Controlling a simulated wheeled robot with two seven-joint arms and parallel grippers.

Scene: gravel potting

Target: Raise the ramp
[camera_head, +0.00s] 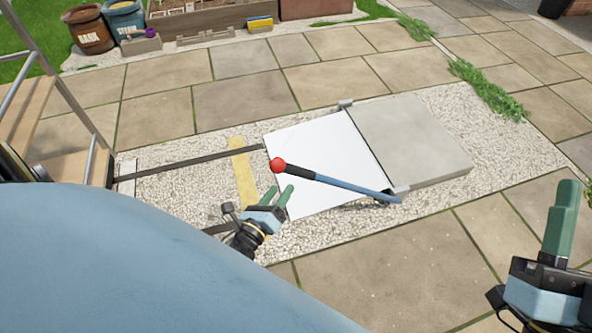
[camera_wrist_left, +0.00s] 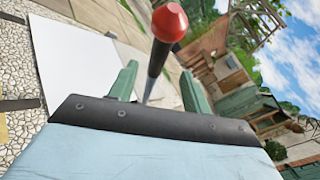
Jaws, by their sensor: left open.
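The ramp is a white flat panel (camera_head: 318,160) lying low on the gravel, its right edge against a grey slab (camera_head: 412,138). A lever with a blue shaft (camera_head: 350,187), black grip and red knob (camera_head: 278,165) slants over the panel from the slab's near corner. My left gripper (camera_head: 279,190) is open and empty, just below the knob in the head view. In the left wrist view the red knob (camera_wrist_left: 169,22) and dark grip show between the open green fingers (camera_wrist_left: 160,68); contact cannot be told. My right gripper (camera_head: 564,205) is at the right edge, its fingers overlapping.
A yellow strip (camera_head: 243,172) and a dark rail (camera_head: 190,160) lie on the gravel left of the panel. A metal frame with wooden steps (camera_head: 75,170) stands at the left. Buckets (camera_head: 90,30) and a planter stand at the back. Paving around is clear.

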